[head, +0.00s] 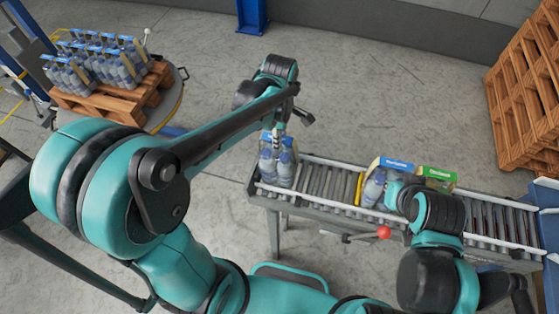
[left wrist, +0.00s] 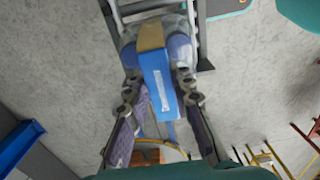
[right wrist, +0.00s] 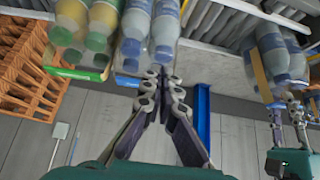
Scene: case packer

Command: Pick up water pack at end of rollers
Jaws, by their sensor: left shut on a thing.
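The water pack (head: 287,170), clear bottles with a blue top band, is at the left end of the roller conveyor (head: 320,184). My left gripper (head: 280,135) comes down on it from above. In the left wrist view its fingers (left wrist: 158,98) lie on both sides of the pack's blue band (left wrist: 158,85) and are shut on it. The pack (right wrist: 280,58) and left gripper also show in the right wrist view. I cannot tell whether the pack touches the rollers. My right gripper (right wrist: 162,80) has its fingertips together, empty, near other packs.
A blue-banded pack (head: 395,164) and a green-banded pack (head: 437,174) stand farther right on the rollers, behind a yellow bar (head: 360,188). A red-knobbed lever (head: 384,232) sticks out in front. A pallet (head: 118,102) with several packs stands back left; stacked pallets (head: 525,100) stand right.

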